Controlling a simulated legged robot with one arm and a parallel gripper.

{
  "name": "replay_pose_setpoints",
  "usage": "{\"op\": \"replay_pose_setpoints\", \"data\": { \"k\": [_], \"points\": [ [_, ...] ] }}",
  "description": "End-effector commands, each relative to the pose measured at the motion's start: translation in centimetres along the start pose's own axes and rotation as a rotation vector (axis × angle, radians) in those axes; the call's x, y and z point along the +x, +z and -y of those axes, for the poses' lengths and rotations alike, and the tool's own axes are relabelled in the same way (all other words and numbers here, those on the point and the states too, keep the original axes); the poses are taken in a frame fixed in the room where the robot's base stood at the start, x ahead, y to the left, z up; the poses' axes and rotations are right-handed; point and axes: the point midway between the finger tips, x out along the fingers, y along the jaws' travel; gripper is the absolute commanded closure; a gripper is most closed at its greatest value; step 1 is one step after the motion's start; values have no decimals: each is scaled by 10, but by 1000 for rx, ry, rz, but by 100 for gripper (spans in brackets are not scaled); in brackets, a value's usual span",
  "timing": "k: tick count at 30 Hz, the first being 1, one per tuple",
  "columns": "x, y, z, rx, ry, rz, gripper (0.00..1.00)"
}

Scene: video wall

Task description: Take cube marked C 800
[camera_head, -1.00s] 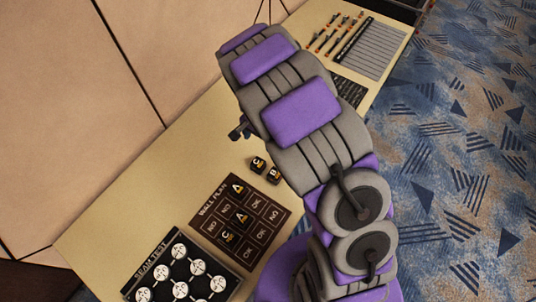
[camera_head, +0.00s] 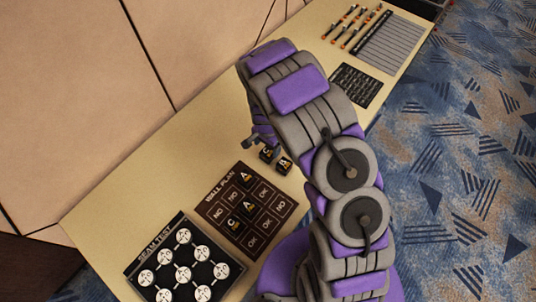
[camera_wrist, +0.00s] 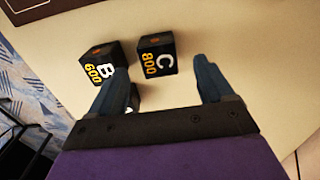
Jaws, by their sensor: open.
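The black cube marked C 800 (camera_wrist: 157,54) lies on the table in the wrist view, its white C and yellow 800 facing me. It sits ahead of the gap between the fingers of my gripper (camera_wrist: 161,84), which are apart with nothing between them at the tips. The cube marked B 600 (camera_wrist: 104,66) is close on its left, partly behind the left finger. In the head view my gripper (camera_head: 258,142) is beside the C cube (camera_head: 267,154), and the B cube (camera_head: 285,165) is to its lower right.
The wall plan board (camera_head: 212,211) holds several lettered cubes. The seam test board (camera_head: 163,255) is at the lower left. A dark block (camera_wrist: 133,98) shows partly behind the left finger. Pens (camera_head: 350,24) lie at the far end.

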Motion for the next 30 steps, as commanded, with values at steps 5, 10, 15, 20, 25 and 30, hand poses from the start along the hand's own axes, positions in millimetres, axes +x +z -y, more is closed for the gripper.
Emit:
{"op": "replay_pose_setpoints", "data": {
  "k": [5,10,15,20,25,30],
  "points": [
    [19,-2,-2,0,0,0,19],
    [44,-4,-5,0,-2,2,19],
    [49,-4,-4,-1,-3,1,19],
    [49,-3,-2,-1,-1,-1,23],
    [49,-3,-2,-1,-1,-1,39],
    [49,-3,-3,-1,-1,0,56]
  ]
}}
